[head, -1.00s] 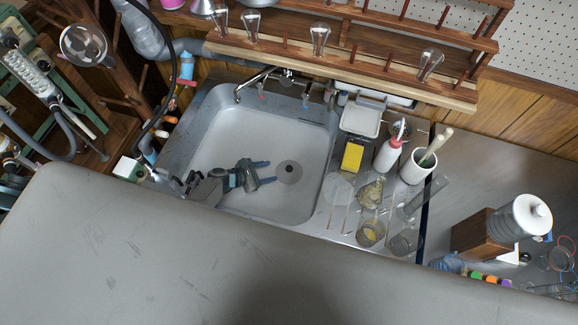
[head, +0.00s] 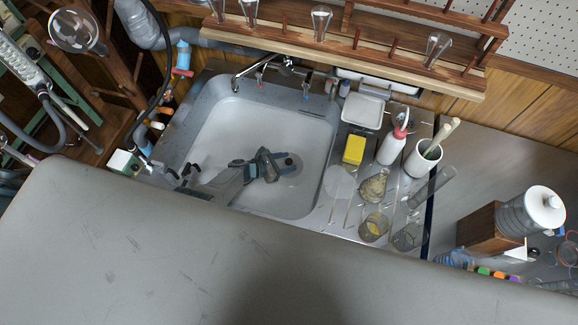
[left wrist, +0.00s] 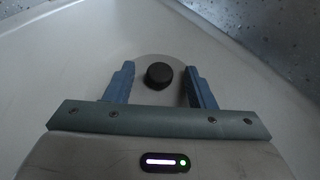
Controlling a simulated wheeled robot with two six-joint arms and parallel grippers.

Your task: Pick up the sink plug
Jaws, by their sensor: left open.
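The sink plug (left wrist: 159,76) is a small black disc-shaped stopper on the round grey drain plate (left wrist: 144,62) in the white sink. In the head view the plug (head: 289,161) shows small at the gripper's tip. My left gripper (left wrist: 161,82) is open, with one blue finger on each side of the plug in the left wrist view. I see gaps between the fingers and the plug. In the head view the left gripper (head: 284,165) is down in the sink over the drain. My right gripper is not in view.
The sink basin (head: 222,122) has raised walls and a tap (head: 240,78) at its back left. To its right stand a yellow sponge (head: 354,149), a wash bottle (head: 393,147), a white pot (head: 422,160) and glass flasks (head: 373,187). A wooden shelf overhangs the back.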

